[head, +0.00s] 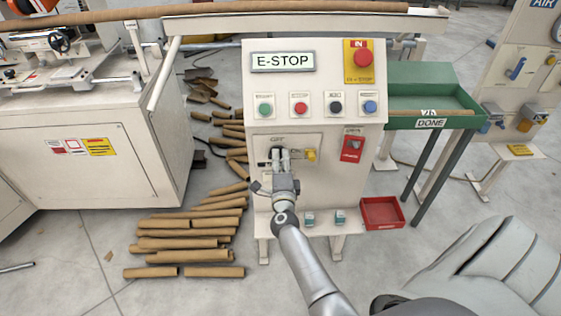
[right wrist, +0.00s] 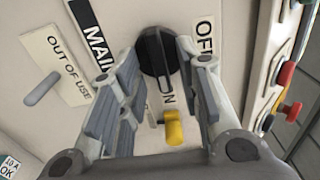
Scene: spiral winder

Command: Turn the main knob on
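The main knob (right wrist: 157,55) is black and round with a raised ridge, on the cream panel (head: 340,195). In the right wrist view the OFF label (right wrist: 205,38) is right of it and the ON label (right wrist: 168,92) below. The ridge runs up and down there, its lower end toward ON. My right gripper (right wrist: 135,32) is open, one finger on each side of the knob; contact cannot be told. In the head view my right gripper (head: 280,157) covers most of the knob. My left gripper is out of view.
A yellow part (right wrist: 174,128) sticks out beside the knob. Above are several buttons and a red emergency stop (head: 363,57). A red switch plate (head: 352,149) is to the right. A green tray (head: 420,80) stands right; cardboard tubes (head: 190,242) lie on the floor left.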

